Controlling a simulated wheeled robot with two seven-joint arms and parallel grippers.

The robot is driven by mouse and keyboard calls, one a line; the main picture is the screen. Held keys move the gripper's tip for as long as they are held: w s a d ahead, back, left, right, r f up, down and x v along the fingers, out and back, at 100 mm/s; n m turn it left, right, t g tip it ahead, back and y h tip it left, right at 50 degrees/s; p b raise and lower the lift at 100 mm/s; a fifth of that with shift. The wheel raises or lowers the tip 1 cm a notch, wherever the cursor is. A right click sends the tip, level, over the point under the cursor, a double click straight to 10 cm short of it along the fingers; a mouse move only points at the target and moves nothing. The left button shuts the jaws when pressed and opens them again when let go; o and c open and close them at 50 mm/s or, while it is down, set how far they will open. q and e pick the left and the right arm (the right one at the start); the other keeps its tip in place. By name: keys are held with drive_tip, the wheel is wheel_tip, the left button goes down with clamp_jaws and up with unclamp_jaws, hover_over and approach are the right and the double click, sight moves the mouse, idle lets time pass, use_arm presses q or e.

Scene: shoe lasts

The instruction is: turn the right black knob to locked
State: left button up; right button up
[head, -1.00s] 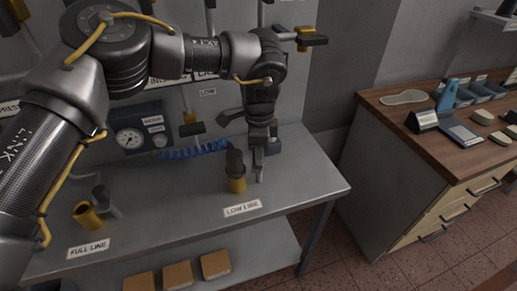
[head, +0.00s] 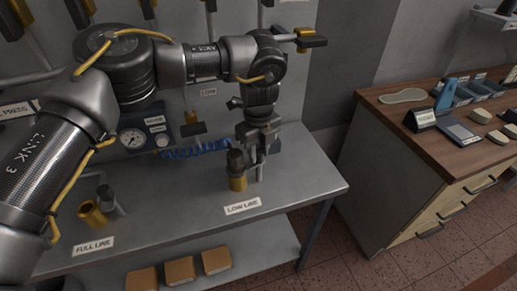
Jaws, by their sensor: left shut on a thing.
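The right black knob (head: 235,160) stands upright on a yellow cylinder (head: 238,183) behind the LOW LINE label on the grey bench. My left gripper (head: 255,152) points down right beside it and is shut; its jaws partly hide the place of contact, but the knob appears to be what it holds. A grey upright piece shows just right of the yellow cylinder; I cannot tell if it is a finger. Another yellow cylinder (head: 91,213), with a grey piece beside it, stands at the FULL LINE label (head: 93,246). My right gripper is out of view.
A gauge box (head: 143,138) and a coiled blue hose (head: 190,153) are at the back of the bench. Black-and-yellow handles stick out from the wall. A wooden-topped cabinet (head: 400,125) stands at the right. The bench's right front is clear.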

sight(258, 152)
use_arm(q)
drive_tip(key=shift+m, duration=1)
drive_tip(key=o, duration=1)
drive_tip(key=shift+c, duration=0.2)
drive_tip(key=shift+r, duration=0.35)
wheel_tip(258, 152, up, 10)
drive_tip(key=shift+b, duration=0.35)
drive_tip(key=shift+a, duration=0.1)
